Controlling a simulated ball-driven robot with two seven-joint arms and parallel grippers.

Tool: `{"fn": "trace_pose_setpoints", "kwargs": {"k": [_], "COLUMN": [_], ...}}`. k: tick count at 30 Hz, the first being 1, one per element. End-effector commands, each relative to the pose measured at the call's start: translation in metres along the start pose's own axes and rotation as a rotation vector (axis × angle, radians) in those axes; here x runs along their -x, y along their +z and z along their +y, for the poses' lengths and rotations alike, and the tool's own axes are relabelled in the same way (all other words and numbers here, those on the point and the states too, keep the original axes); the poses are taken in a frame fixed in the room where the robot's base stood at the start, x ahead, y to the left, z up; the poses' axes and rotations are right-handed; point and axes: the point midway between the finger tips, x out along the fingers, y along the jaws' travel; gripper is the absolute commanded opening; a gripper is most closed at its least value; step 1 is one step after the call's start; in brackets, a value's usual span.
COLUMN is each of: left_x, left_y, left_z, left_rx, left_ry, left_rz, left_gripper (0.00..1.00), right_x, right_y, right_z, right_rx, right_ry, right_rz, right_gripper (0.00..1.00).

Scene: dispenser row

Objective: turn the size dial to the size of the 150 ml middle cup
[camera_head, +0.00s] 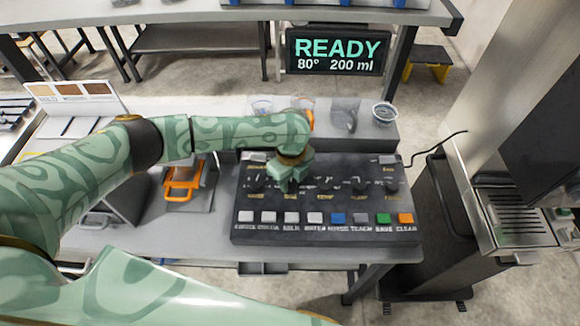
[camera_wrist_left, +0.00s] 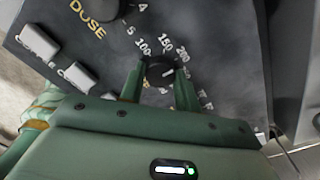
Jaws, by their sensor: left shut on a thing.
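My left gripper (camera_head: 290,184) reaches down onto the black control panel (camera_head: 340,230). In the left wrist view its two fingers (camera_wrist_left: 160,85) are shut on the sides of the round black size dial (camera_wrist_left: 160,68). The marks 100, 150 and 200 lie around the dial's far side. A small pale mark shows on the dial, but I cannot tell exactly which number it points to. The display (camera_head: 335,51) reads READY, 80° and 200 ml. Clear cups stand behind the panel, among them a left cup (camera_head: 262,107) and a right cup (camera_head: 384,114).
The dose dial (camera_wrist_left: 100,8) is close beside the gripped dial. Several push buttons (camera_head: 314,218) line the panel's front. An orange-handled thing (camera_head: 182,186) lies left of the panel. A metal machine (camera_head: 510,215) stands at the right.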

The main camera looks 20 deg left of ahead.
Motion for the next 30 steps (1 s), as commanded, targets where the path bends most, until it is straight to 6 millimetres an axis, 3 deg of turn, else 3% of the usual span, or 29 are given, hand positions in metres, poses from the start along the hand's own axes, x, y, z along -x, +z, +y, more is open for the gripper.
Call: {"fn": "trace_pose_setpoints", "kwargs": {"k": [1, 12, 21, 30], "left_x": [0.008, 0.005, 0.003, 0.001], "left_y": [-0.001, 0.000, 0.000, 0.000], "left_z": [0.001, 0.001, 0.000, 0.000], "left_rx": [0.045, 0.395, 0.636, 0.778], "left_ry": [0.002, 0.002, 0.001, 0.000], "left_rz": [0.001, 0.000, 0.001, 0.000], "left_gripper": [0.09, 0.09, 0.09, 0.09], "right_x": [0.017, 0.066, 0.089, 0.100], "right_y": [-0.003, -0.011, -0.014, -0.016], "right_z": [0.001, 0.002, 0.003, 0.003], "right_rx": [0.000, 0.000, 0.000, 0.000], "right_ry": [0.001, 0.002, 0.001, 0.001], "right_rz": [0.003, 0.010, 0.012, 0.013], "right_gripper": [0.00, 0.00, 0.00, 0.00]}}
